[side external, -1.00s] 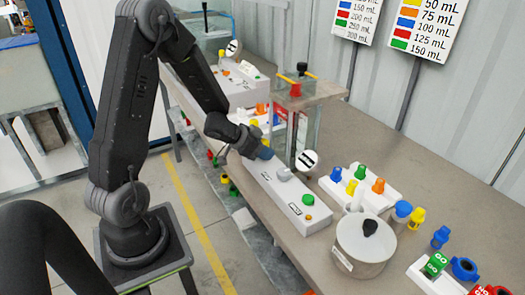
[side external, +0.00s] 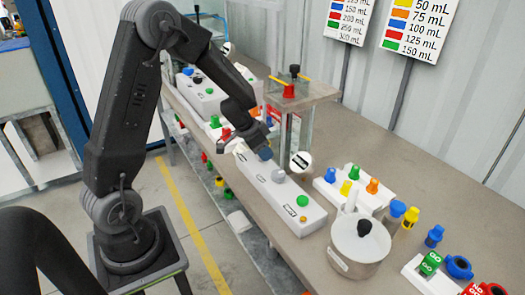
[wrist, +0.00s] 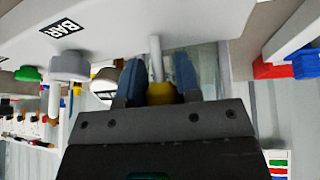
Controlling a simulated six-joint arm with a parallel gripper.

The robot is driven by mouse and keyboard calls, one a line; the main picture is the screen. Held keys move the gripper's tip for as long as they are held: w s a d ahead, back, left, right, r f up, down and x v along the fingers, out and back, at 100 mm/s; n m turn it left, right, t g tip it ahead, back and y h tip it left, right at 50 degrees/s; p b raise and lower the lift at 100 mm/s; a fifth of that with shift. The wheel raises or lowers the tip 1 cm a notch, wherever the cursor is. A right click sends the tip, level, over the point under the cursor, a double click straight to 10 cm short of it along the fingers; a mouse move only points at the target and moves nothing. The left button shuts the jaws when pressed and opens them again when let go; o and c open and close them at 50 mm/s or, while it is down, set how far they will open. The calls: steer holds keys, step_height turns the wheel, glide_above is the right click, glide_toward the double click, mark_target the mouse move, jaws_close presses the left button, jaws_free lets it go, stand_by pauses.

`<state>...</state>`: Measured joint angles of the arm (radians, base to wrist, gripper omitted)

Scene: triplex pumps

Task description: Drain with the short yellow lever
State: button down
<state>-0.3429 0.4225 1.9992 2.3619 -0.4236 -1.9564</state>
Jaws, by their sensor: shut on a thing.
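In the wrist view, the short yellow lever (wrist: 161,92) has a yellow knob on a pale stem that runs up to the white pump console (wrist: 190,20). The blue fingers of my gripper (wrist: 160,80) stand on either side of this lever, with the knob between them near their base. In the side view, my gripper (side external: 265,153) is at the far end of the white console (side external: 280,197), close to the glass tank (side external: 293,135). The lever is hidden there behind my gripper.
The console carries a grey knob (side external: 278,176) and a green button (side external: 302,200). A white pot (side external: 358,248) stands at its right. A white rack (side external: 360,199) with coloured caps is behind the pot. The back right of the table is clear.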

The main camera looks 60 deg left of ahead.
stand_by(0.5)
steer(key=c, duration=0.8)
jaws_free()
steer(key=v, duration=1.3)
steer(key=shift+a+r, duration=0.15)
steer(key=shift+r, duration=0.25)
steer(key=shift+w, duration=0.1)
